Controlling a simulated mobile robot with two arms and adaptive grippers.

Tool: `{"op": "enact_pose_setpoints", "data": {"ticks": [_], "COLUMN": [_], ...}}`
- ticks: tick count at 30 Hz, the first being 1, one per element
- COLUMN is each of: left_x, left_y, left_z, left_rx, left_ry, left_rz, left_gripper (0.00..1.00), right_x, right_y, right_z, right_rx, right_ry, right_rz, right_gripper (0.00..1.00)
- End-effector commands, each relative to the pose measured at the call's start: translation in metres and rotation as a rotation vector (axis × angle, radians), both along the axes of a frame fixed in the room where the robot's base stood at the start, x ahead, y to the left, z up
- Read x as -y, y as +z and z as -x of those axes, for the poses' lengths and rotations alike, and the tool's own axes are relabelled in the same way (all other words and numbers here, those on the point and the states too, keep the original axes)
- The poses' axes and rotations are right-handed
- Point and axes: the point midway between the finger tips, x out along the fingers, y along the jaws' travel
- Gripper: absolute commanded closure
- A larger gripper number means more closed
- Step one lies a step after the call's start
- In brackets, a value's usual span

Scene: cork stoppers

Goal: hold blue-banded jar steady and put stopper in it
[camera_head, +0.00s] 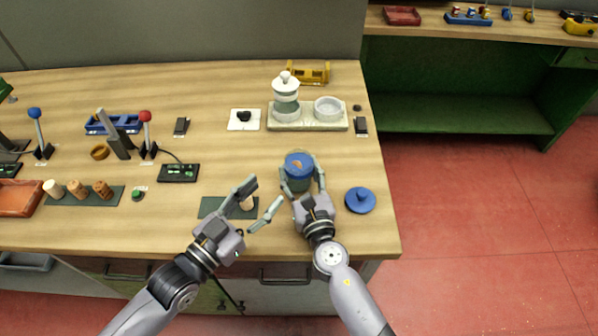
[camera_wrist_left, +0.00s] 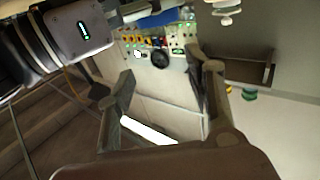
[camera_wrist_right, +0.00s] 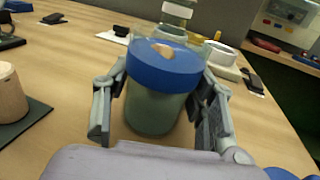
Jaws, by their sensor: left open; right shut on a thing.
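The blue-banded jar (camera_head: 299,160) stands upright on the table, grey-green below a wide blue band, with a tan patch on top. My right gripper (camera_head: 302,174) is shut on it, a finger on each side; the jar (camera_wrist_right: 155,105) also fills the middle of the right wrist view. A pale cork stopper (camera_head: 246,203) stands on a dark mat (camera_head: 212,203) to the left of the jar; the stopper (camera_wrist_right: 9,95) shows at the left edge of the right wrist view. My left gripper (camera_head: 259,198) is open, its fingers apart near this stopper. The left wrist view does not clearly show the stopper.
A blue knobbed lid (camera_head: 360,200) lies right of the jar. Three more stoppers (camera_head: 77,189) stand on a mat at far left. A tray (camera_head: 280,123) with a white-topped jar and a dish (camera_head: 328,110) is behind. The table's front edge is close below.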

Motion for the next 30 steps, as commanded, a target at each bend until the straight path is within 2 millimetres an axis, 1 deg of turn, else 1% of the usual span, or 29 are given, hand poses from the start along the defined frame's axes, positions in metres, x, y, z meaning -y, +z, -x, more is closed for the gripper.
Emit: {"op": "enact_pose_setpoints", "data": {"ticks": [1,4,13,14,24,30], "left_x": [-0.0036,-0.0064,-0.0073,-0.0073,-0.0071,-0.0071], "left_y": [-0.0001,0.0022,0.0037,0.0037,0.0041,0.0043], "left_z": [0.0050,0.0099,0.0110,0.0110,0.0108,0.0108], "left_rx": [0.000,0.005,0.009,0.009,0.010,0.010], "left_ry": [0.000,-0.001,-0.001,-0.001,-0.001,-0.001], "left_rz": [-0.001,0.003,0.004,0.004,0.005,0.005], "left_gripper": [0.52,0.52,0.52,0.52,0.52,0.52], "right_x": [-0.0003,-0.0005,-0.0009,-0.0009,-0.0008,-0.0008], "right_y": [-0.0031,-0.0037,-0.0055,-0.0056,-0.0036,-0.0028], "right_z": [0.0012,0.0016,0.0023,0.0023,0.0016,0.0013], "right_rx": [-0.006,-0.006,-0.010,-0.010,-0.006,-0.005], "right_ry": [0.002,0.002,0.004,0.004,0.003,0.003], "right_rz": [0.002,0.003,0.004,0.004,0.004,0.004], "right_gripper": [0.88,0.88,0.88,0.47,0.25,0.25]}}
